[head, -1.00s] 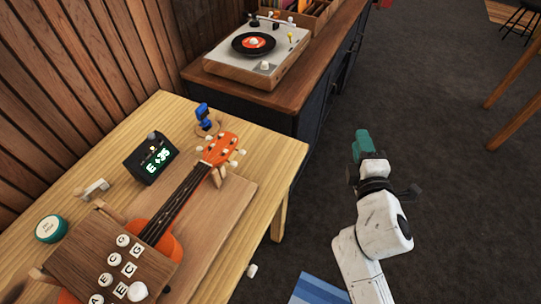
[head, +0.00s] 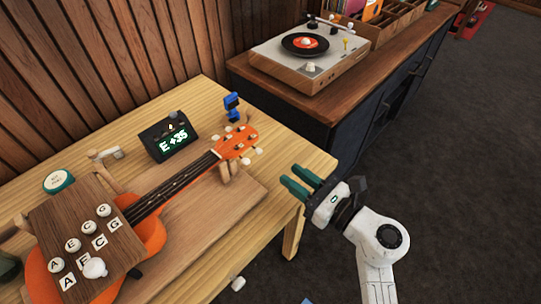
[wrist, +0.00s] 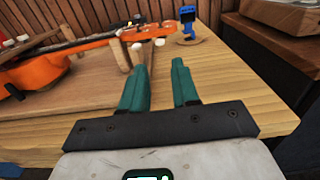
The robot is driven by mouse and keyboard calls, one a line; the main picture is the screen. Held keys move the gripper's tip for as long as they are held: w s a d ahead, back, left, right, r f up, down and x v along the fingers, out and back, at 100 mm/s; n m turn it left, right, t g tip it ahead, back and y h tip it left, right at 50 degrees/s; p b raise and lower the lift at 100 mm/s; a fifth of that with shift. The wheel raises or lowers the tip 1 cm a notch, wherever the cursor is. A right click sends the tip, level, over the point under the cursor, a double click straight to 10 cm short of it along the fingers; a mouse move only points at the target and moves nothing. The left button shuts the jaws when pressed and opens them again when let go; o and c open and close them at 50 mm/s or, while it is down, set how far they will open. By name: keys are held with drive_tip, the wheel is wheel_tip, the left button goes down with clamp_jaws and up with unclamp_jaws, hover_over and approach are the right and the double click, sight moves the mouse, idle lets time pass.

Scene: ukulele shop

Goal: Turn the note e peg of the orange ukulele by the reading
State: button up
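The orange ukulele (head: 150,232) lies on a wooden board on the table, its headstock (head: 234,142) pointing to the back right. White pegs stick out on both sides of the headstock; I cannot tell which is the e peg. In the wrist view the ukulele (wrist: 40,72) is at the left, with a white peg (wrist: 158,42) just beyond my fingertips. The black tuner display (head: 168,138) reads "E +35". My gripper (head: 296,179) has green fingers, apart and empty, over the table's right edge. It also shows in the wrist view (wrist: 159,75), touching nothing.
A wooden block with lettered knobs (head: 85,240) covers the ukulele's body. A blue clip-like device (head: 232,106) stands behind the headstock. A teal round tin (head: 58,182) is at the table's left. A record player (head: 308,55) sits on the cabinet behind. Open floor lies right.

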sight(262, 153)
drive_tip(key=x, duration=0.9)
drive_tip(key=shift+w+a, duration=0.1)
clamp_jaws()
